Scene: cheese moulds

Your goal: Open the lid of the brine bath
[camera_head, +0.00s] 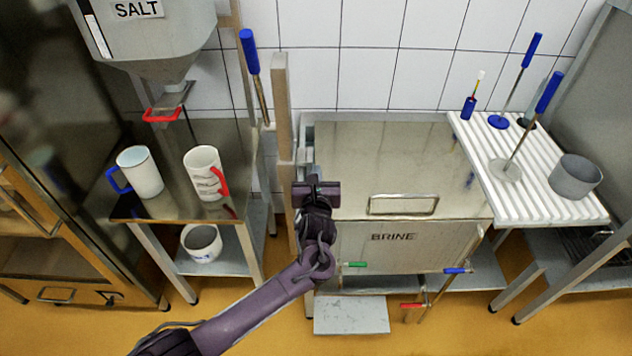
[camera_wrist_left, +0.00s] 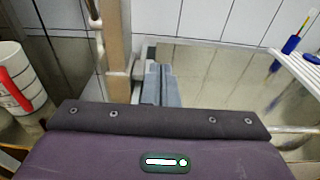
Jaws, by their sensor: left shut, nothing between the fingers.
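The brine bath (camera_head: 393,237) is a steel tank marked BRINE. Its flat steel lid (camera_head: 385,155) lies closed on top, with a bar handle (camera_head: 403,204) along the front edge. The lid (camera_wrist_left: 220,85) also shows in the left wrist view, with part of the handle (camera_wrist_left: 295,130) at the right. My left gripper (camera_head: 310,168) is shut and empty at the lid's left edge, left of the handle and apart from it. Its fingers (camera_wrist_left: 160,85) point toward the wall in the wrist view. Whether they touch the lid, I cannot tell. My right gripper is not in view.
A wooden post (camera_head: 281,110) stands left of the lid. A side table holds two mugs (camera_head: 140,172) (camera_head: 205,173) under the salt hopper (camera_head: 150,40). A white ribbed draining board (camera_head: 520,165) with blue-handled tools and a grey pot (camera_head: 575,178) stands at the right. Valve handles (camera_head: 355,264) project below the bath.

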